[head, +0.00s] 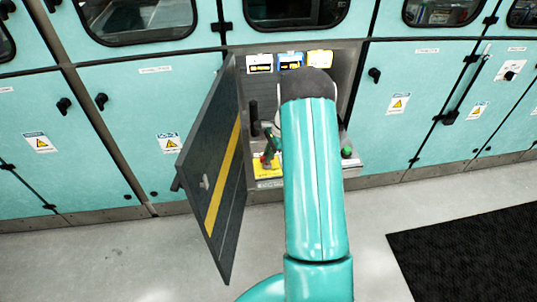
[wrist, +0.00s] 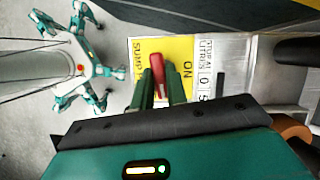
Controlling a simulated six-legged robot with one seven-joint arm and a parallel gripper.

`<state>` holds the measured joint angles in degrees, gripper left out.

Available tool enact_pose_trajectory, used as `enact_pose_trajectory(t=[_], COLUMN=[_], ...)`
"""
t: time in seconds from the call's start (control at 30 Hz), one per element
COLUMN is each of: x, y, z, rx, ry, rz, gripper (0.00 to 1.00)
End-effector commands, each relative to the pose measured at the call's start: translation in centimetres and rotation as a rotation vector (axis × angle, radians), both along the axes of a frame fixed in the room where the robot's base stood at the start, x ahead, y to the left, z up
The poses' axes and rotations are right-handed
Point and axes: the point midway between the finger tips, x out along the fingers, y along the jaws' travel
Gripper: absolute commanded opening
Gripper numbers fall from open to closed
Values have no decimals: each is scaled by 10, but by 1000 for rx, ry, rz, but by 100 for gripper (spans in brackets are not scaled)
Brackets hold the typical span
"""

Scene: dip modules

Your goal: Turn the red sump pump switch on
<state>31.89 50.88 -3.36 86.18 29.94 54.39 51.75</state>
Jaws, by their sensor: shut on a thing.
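The red sump pump switch (wrist: 156,62) is a small red lever standing out from a yellow plate (wrist: 177,50) marked "SUMP" and "ON" in the wrist view. My gripper (wrist: 160,78) has its two green fingers on either side of the red lever and is shut on it. The lever's lower part is hidden by the fingers. In the head view the yellow plate (head: 267,171) shows at the bottom of the open cabinet bay, left of my arm. My arm hides much of the bay there.
A dark door with a yellow stripe (head: 222,180) stands open left of the bay. A black handle (head: 254,118) rises behind the switch. A green knob (head: 347,152) sits to the right.

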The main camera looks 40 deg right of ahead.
Motion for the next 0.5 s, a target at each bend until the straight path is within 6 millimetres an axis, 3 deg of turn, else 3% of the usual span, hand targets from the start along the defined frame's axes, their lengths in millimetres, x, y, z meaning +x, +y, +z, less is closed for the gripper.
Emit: enact_pose_trajectory(t=[0.5], x=[4], y=[-1], z=[0], rx=[-2], ry=[0], rz=[473], gripper=[0])
